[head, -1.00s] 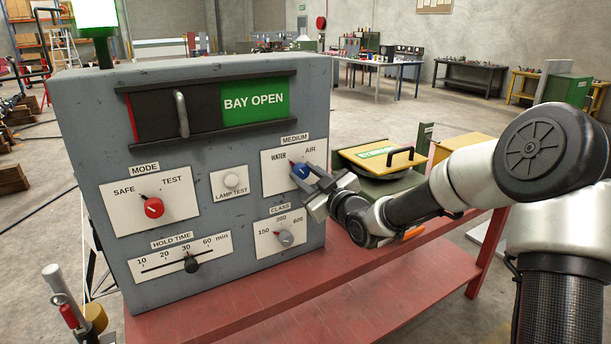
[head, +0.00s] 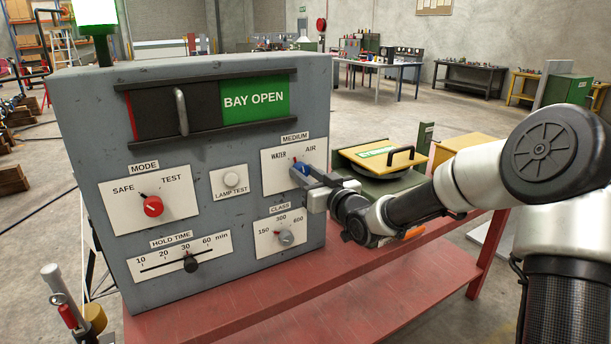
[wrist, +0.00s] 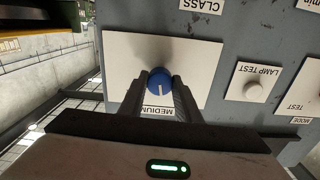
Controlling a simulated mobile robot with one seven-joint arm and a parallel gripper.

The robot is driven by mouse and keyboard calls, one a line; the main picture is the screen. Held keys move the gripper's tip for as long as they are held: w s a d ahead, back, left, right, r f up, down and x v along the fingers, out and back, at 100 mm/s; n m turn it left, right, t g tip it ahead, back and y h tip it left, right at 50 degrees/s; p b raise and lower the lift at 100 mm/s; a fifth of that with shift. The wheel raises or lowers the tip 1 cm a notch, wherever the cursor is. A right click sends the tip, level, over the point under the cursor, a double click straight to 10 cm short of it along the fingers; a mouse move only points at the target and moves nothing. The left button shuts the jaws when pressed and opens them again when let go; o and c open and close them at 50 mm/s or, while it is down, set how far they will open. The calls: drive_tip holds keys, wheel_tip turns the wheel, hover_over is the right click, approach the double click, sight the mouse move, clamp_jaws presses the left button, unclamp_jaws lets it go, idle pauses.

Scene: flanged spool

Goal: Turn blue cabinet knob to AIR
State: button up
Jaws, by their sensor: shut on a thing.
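The blue knob (head: 300,169) sits on the white MEDIUM plate (head: 272,180) at the right of the grey cabinet front, below the words WATER and AIR. My gripper (head: 310,176) reaches it from the right and is shut on it. In the wrist view the blue knob (wrist: 159,76) is between the two dark fingers. Its white line points down the picture toward the upside-down MEDIUM label (wrist: 157,110), roughly between the two positions. The fingers hide the WATER and AIR words in that view.
The CLASS knob (head: 286,238) is just below, and the LAMP TEST button (head: 231,180) is to the left. The red MODE knob (head: 153,206) is farther left. A green box with a yellow lid (head: 378,160) stands behind my gripper on the red bench (head: 350,280).

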drive_tip(key=m, duration=0.5)
drive_tip(key=shift+m+p, duration=0.3)
drive_tip(key=shift+p, duration=0.1)
drive_tip(key=m+p, duration=0.1)
drive_tip(key=m, duration=0.3)
drive_tip(key=shift+m, duration=0.3)
drive_tip(key=o, duration=1.1)
drive_tip(key=shift+c, duration=0.2)
drive_tip(key=v, duration=1.7)
drive_tip(key=shift+s+p, duration=0.2)
drive_tip(key=shift+p, duration=0.25)
drive_tip(key=shift+d, duration=0.15)
